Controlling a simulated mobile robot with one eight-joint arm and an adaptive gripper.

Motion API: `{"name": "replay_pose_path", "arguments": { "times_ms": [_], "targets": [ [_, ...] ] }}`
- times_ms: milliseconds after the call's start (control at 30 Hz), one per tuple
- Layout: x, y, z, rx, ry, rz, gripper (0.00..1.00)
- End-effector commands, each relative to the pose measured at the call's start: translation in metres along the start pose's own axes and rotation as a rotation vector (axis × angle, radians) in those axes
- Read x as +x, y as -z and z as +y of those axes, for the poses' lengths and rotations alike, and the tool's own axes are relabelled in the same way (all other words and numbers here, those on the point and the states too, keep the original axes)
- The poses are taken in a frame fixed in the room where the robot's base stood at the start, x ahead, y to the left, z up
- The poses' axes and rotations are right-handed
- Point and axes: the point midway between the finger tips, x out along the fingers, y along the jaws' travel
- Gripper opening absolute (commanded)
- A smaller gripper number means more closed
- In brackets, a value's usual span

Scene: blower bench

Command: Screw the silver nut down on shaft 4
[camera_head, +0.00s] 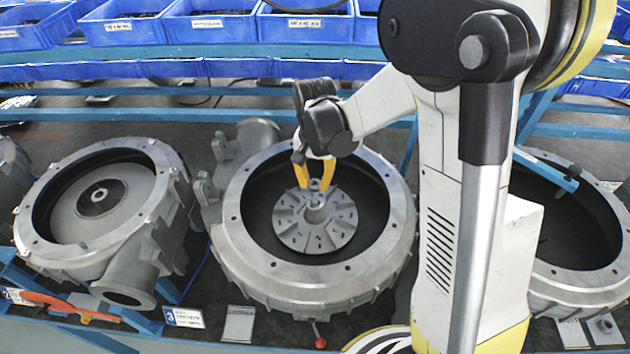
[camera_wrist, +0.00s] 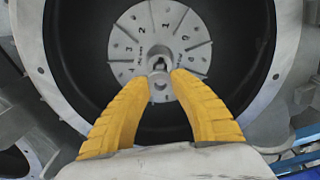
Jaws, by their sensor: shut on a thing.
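My gripper (camera_head: 314,184) has yellow fingers, shut on a small silver nut (camera_head: 315,186). It is over the middle of the central blower housing (camera_head: 240,240). In the wrist view the nut (camera_wrist: 161,86) shows as a grey ring between the fingertips (camera_wrist: 160,79). Just beyond it is the centre of a grey slotted disc (camera_wrist: 133,38), marked with numbers. The disc (camera_head: 341,222) and its raised hub (camera_head: 314,213) sit inside the dark housing. The shaft end is mostly hidden by the nut and fingers. I cannot tell whether nut and shaft touch.
A second housing (camera_head: 42,232) with a hub stands at left; another (camera_head: 590,277) stands at right, partly behind my arm. A label reading 3 (camera_head: 183,318) is on the front edge. Blue bins (camera_head: 120,30) line the back. A small red-knobbed lever (camera_head: 320,342) is in front.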

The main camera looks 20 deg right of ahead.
Motion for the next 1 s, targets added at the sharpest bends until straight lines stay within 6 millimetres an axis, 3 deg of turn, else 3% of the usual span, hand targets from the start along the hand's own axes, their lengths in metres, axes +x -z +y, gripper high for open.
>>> {"name": "replay_pose_path", "arguments": {
  "times_ms": [200, 700, 1000],
  "targets": [
    [0.001, 0.000, 0.000, 0.061, -0.002, 0.004, 0.00],
    [0.046, 0.000, 0.000, 0.057, -0.002, 0.003, 0.00],
    [0.050, 0.000, 0.000, 0.057, -0.002, 0.003, 0.00]
  ]
}}
